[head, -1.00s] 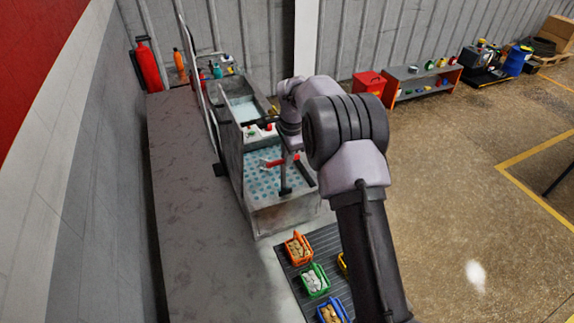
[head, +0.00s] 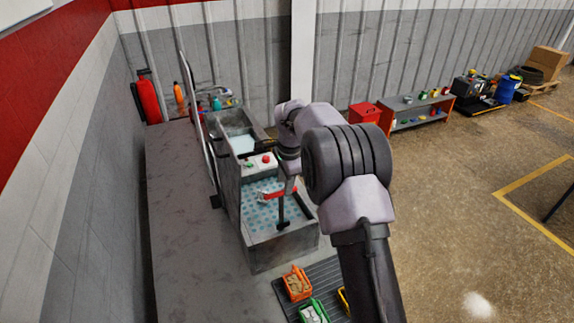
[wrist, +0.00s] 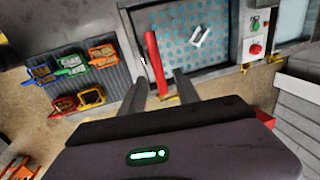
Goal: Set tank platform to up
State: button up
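The tank (head: 282,248) is a grey metal basin with a light blue dotted platform (head: 256,212) inside. In the wrist view the platform (wrist: 190,48) carries a small white piece (wrist: 200,37). A red bar handle (head: 280,193) stands on a dark post over the tank. It shows in the wrist view as a long red bar (wrist: 153,58). My gripper (wrist: 160,88) has its two dark fingers apart, with the near end of the red bar showing between them; I cannot tell whether they touch it. In the head view my arm partly hides the gripper.
A control box with green and red buttons (wrist: 255,38) sits beside the platform. A second basin (head: 238,135) lies behind. Coloured crates, including an orange one (head: 296,284), stand on a dark ribbed mat (wrist: 75,82). Open floor lies to the right.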

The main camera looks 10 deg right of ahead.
notch_tip(320, 180, up, 15)
jog(key=s, duration=0.3)
jog(key=shift+d+f+p, duration=0.2)
jog(key=shift+d+p, duration=0.1)
